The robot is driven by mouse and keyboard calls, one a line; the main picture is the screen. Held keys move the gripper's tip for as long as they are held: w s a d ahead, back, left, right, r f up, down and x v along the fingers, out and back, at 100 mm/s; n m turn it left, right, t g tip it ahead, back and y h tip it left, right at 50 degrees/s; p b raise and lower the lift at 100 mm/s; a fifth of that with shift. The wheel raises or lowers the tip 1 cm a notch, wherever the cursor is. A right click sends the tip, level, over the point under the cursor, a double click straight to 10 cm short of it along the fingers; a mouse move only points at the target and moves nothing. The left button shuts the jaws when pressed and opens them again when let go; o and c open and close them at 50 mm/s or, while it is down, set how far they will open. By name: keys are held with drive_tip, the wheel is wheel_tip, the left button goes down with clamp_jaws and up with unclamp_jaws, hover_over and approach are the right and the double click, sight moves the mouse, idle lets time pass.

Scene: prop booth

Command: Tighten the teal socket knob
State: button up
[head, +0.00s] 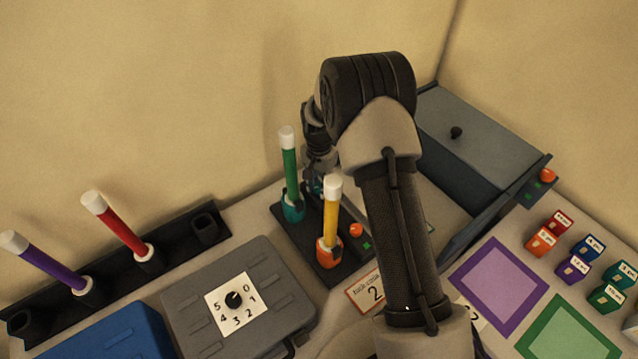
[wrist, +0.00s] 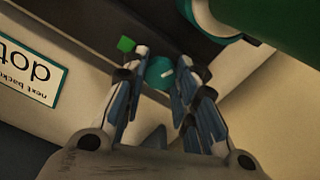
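The teal socket (head: 292,210) holds an upright green tube (head: 290,165) with a white cap on a black base. In the wrist view, the teal knob (wrist: 160,73) with a white mark shows between my fingertips. The green tube (wrist: 285,25) fills the upper right there. My gripper (wrist: 163,65) has its fingers apart on either side of the knob; whether they touch it cannot be told. In the head view, my gripper (head: 317,182) is partly hidden by my arm, just right of the teal socket. A green light (wrist: 126,44) shows left of the knob.
An orange socket (head: 329,252) with a yellow tube stands close in front, beside an orange knob (head: 356,230). A grey dial box (head: 275,300) is left, a grey lidded box (head: 480,135) right. Printed cards (head: 367,293) lie near the base. A black rack (head: 185,245) holds red and purple tubes.

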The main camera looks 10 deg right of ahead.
drive_tip(key=o, duration=0.5)
wheel_tip(320, 180, up, 12)
idle(0.6)
